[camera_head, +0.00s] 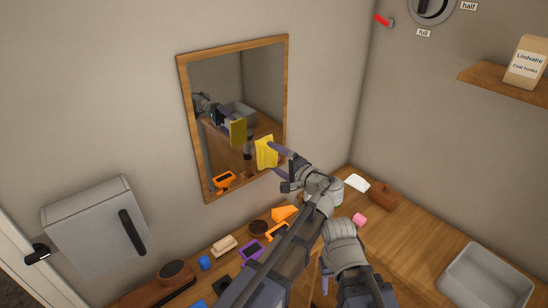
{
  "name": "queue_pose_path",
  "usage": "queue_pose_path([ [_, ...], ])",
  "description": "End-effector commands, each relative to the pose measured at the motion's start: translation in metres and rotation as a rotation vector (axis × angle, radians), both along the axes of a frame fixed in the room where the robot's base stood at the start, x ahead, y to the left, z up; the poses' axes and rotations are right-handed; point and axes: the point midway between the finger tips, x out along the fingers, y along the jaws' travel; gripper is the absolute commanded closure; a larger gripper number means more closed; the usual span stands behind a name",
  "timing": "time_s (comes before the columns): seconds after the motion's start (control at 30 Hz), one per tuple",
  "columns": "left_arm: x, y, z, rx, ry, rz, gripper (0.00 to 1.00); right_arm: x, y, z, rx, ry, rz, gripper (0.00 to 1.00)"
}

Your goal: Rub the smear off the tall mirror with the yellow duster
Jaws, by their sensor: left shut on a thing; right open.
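The tall mirror (222,85) hangs on the wall in a wooden frame. My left gripper (274,154) is shut on the yellow duster (264,151) and holds it up in front of the mirror's lower right side. The duster's reflection shows to its left with a gap between them, so the duster looks apart from the glass. I cannot make out a smear on the glass; the duster covers part of the mirror's right edge. My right gripper (325,284) is low over the counter, open, mostly hidden by its own arm.
Below the mirror the wooden counter (420,235) holds several small items, including an orange wedge (285,212), a purple frame (250,250) and a pink block (359,219). A grey tub (485,275) stands at right. A grey wall box (97,225) is at left.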

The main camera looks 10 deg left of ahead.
Motion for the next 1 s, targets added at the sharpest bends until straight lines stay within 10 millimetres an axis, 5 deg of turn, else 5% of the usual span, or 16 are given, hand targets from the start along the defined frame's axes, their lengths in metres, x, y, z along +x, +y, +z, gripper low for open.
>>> queue_pose_path([
  [0.4, -0.001, -0.006, -0.001, 0.0, 0.0, -0.01, 0.53, 0.006, 0.005, -0.001, 0.001, 0.0, 0.007, 0.5],
  [0.73, 0.024, -0.008, -0.034, -0.002, 0.003, -0.01, 0.53, 0.005, 0.005, -0.034, 0.001, 0.0, 0.007, 0.5],
  [1.0, 0.025, -0.006, -0.033, -0.002, 0.003, -0.008, 0.53, 0.003, 0.003, -0.032, 0.0, -0.001, 0.004, 0.5],
])
